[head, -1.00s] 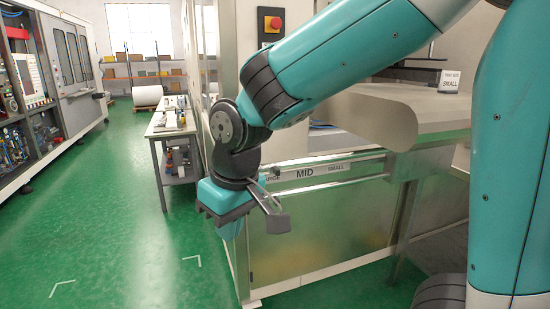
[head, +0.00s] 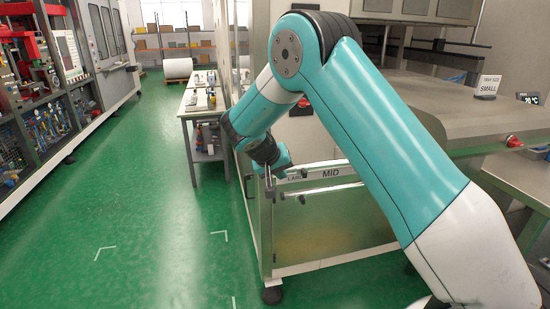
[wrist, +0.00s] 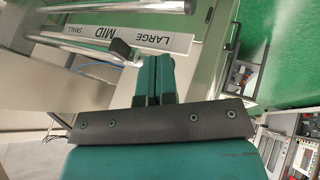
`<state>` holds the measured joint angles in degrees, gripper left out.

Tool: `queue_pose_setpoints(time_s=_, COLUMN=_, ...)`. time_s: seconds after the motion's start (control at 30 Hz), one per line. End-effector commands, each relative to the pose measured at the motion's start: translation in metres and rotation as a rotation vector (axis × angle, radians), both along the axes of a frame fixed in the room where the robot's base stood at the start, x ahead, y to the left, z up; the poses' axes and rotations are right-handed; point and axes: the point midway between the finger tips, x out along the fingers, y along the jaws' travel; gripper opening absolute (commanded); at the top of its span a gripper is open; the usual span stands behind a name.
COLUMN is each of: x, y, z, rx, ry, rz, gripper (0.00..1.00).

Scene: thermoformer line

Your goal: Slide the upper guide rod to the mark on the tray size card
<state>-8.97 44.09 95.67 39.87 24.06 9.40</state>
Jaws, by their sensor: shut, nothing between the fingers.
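In the wrist view the strip (wrist: 110,33) appears upside down, with LARGE, MID and SMALL. One rod (wrist: 75,45) with a dark end block runs beside the strip, and another rod (wrist: 110,5) crosses the top edge. I cannot tell surely which is the upper one. My gripper (wrist: 152,72) is shut and empty, just apart from the strip; it is small in the head view (head: 270,184).
A red knob (head: 514,141) sits on the machine's edge at right. A grey table (head: 200,113) with parts stands behind my gripper. Green floor (head: 150,220) is free at left, with a machine (head: 70,80) along the left wall.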

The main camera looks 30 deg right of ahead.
Motion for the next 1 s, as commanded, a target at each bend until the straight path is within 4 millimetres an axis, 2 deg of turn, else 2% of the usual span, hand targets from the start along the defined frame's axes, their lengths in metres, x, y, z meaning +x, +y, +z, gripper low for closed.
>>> queue_pose_setpoints(time_s=0.1, x=0.004, y=-0.015, z=-0.014, rx=-0.001, ry=0.004, rz=-0.003, gripper=0.0)
queue_pose_setpoints(time_s=0.23, x=-0.003, y=-0.035, z=-0.011, rx=0.001, ry=0.002, rz=-0.003, gripper=0.0)
queue_pose_setpoints(time_s=0.4, x=-0.006, y=-0.047, z=-0.013, rx=0.001, ry=0.001, rz=0.0, gripper=0.0)
queue_pose_setpoints(time_s=1.0, x=-0.006, y=-0.047, z=-0.016, rx=0.001, ry=0.0, rz=0.019, gripper=0.0)
